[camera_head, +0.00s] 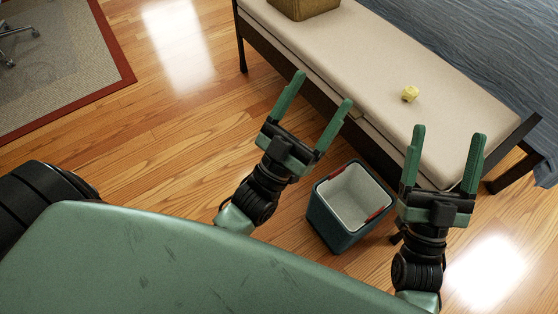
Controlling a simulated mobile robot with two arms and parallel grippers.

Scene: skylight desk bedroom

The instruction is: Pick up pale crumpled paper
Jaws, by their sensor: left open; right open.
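The pale yellow crumpled paper (410,94) is a small ball lying on the beige cushion of a bench (350,55). My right gripper (448,130) is open and empty, its fingers pointing up the picture. It is below and to the right of the paper and does not touch it. My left gripper (324,88) is open and empty, to the left of the paper near the bench's front edge. Nothing hides the paper.
A blue bin (335,230) with a pale inside and red handle parts stands on the wooden floor between my grippers. A woven basket (303,8) sits at the bench's far end. A bed with a grey-blue cover (470,40) is behind.

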